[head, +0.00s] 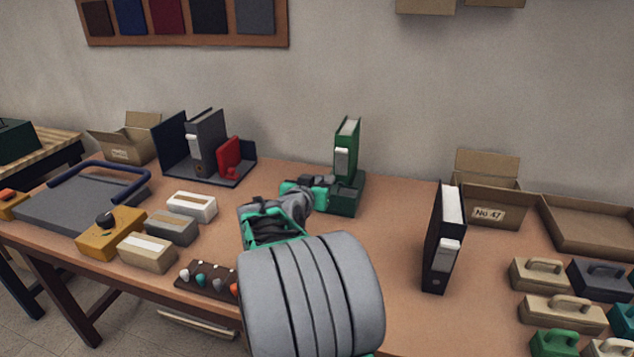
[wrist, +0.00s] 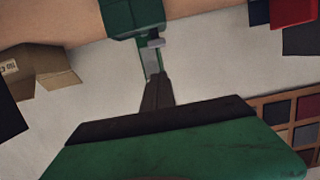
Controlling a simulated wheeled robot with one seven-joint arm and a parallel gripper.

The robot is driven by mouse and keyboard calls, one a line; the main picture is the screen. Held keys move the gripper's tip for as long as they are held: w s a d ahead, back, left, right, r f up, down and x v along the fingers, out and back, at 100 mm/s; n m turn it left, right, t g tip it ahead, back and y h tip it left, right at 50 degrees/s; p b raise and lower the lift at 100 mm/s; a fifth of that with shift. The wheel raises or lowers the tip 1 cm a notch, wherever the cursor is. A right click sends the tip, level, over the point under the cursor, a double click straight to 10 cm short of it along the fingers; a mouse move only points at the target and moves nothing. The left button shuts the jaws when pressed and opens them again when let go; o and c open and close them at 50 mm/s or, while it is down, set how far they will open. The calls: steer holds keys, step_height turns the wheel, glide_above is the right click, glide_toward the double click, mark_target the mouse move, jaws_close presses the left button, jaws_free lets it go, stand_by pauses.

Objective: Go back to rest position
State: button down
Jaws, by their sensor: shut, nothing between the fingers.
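My arm reaches from the bottom of the head view over the middle of the table. My gripper (head: 326,183) is at its far end, in front of a green binder (head: 347,150) that stands upright on a green base (head: 345,203). In the wrist view my gripper (wrist: 157,84) has its dark fingers together with nothing between them. The green base (wrist: 132,14) also shows there, at the top and beyond the fingertips. I cannot tell whether the fingers touch it.
A black binder (head: 440,245) stands upright right of my arm. A grey binder (head: 204,145) and a red item (head: 229,157) stand in a dark holder at the back left. Small blocks (head: 170,228) lie left of my arm. An open carton (head: 490,205) stands at right.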

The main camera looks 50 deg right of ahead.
steer(key=w+a+n+y+p, duration=0.3)
steer(key=a+n+y+p, duration=0.45)
steer(key=a, duration=1.75)
steer(key=s+a+n+g+y+p, duration=0.1)
steer(key=s+a+n+y, duration=0.1)
steer(key=s+a, duration=0.3)
steer(key=s+a+f+n+g+y+p, duration=0.1)
steer(key=s+a+n+y, duration=0.2)
steer(key=a, duration=1.1)
steer(key=s+y, duration=0.1)
steer(key=s, duration=0.2)
steer(key=shift+g, duration=0.3)
steer(key=shift+s+f+n, duration=0.1)
steer(key=shift+n, duration=0.15)
